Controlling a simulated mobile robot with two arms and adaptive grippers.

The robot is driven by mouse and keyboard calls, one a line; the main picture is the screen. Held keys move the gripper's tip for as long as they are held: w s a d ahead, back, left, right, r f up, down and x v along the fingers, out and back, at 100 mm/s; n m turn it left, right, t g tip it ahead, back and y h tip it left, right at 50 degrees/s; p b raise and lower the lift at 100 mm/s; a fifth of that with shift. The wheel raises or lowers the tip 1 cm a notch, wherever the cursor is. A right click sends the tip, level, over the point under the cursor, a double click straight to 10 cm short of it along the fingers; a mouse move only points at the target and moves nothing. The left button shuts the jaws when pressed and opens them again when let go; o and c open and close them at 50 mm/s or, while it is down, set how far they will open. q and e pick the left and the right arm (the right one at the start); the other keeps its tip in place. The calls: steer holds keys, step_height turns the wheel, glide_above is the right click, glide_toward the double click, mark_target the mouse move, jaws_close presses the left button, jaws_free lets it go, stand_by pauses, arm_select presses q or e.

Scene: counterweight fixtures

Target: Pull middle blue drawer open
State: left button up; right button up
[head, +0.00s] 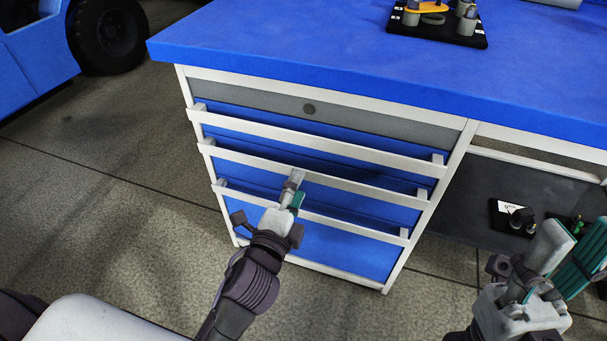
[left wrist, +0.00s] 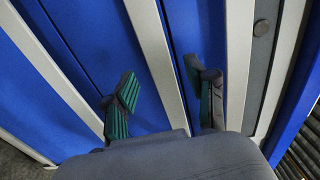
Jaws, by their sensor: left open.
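The cabinet has a grey top drawer and three blue drawers below, each with a pale bar handle; all look shut. The middle blue drawer has its handle (head: 353,186) across the front. My left gripper (head: 296,190) is open at this handle. In the left wrist view my left gripper (left wrist: 164,92) has its green-padded fingers on either side of the middle handle (left wrist: 155,50). I cannot tell whether they touch it.
A blue worktop (head: 330,60) overhangs the cabinet. A black tray (head: 440,30) with parts stands on it. The upper handle (head: 310,145) and lower handle (head: 320,218) run close to the middle one. Floor (head: 110,200) is clear at left. A blue vehicle (head: 35,50) stands behind.

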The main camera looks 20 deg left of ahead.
arm_select(q)
steer(key=shift+w+d+b, duration=0.1)
steer(key=shift+w+b, duration=0.25)
steer(key=shift+w, duration=1.95)
jaws_close()
